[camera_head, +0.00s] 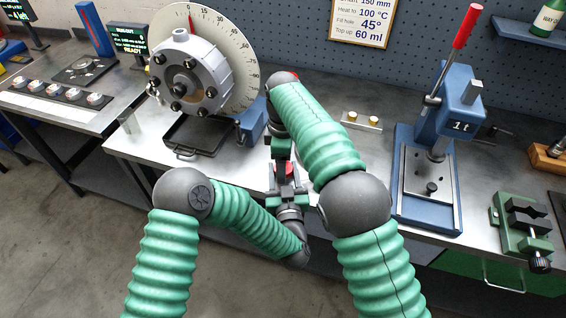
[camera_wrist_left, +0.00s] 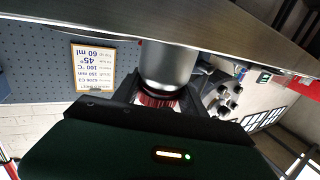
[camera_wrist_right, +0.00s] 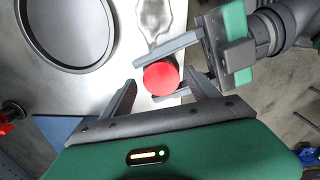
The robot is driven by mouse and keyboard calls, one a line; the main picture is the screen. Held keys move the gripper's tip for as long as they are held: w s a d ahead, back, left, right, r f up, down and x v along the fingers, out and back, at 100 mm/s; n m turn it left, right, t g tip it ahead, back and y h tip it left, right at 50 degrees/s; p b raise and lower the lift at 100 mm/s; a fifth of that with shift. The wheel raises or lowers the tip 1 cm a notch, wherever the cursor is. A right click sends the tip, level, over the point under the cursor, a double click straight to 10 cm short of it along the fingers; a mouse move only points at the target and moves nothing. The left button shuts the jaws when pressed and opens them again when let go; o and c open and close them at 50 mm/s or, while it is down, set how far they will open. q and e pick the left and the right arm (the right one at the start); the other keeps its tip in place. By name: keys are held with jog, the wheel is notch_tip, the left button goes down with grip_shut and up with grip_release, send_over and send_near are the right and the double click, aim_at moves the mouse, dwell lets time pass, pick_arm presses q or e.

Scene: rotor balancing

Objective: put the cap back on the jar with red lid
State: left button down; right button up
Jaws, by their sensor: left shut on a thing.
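From above, the lid is a red disc in the right wrist view (camera_wrist_right: 161,78). My left gripper (camera_head: 287,192) is shut on the jar, its fingers on both sides just below the lid. My right gripper (camera_head: 281,153) is open above, its fingers on either side of the lid, apart from it. In the head view the jar is mostly hidden by the grippers.
The grippers are at the front edge of the workbench (camera_head: 245,166). A rotor stand with a dial (camera_head: 236,50) and a dark tray (camera_head: 196,137) are to the left. A blue press (camera_head: 428,185) and a green vise (camera_head: 523,222) stand to the right. A brass-topped piece (camera_head: 361,121) lies behind.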

jog(key=shift+s+r, duration=0.1)
jog(key=shift+r, duration=2.15)
jog(key=shift+c, duration=1.2)
jog(key=shift+d+r+n, duration=0.1)
jog(key=shift+r+n, duration=0.25)
jog(key=shift+n, duration=0.35)
notch_tip(320, 180, up, 3)
jog(key=n, duration=0.5)
jog(key=shift+f, duration=0.15)
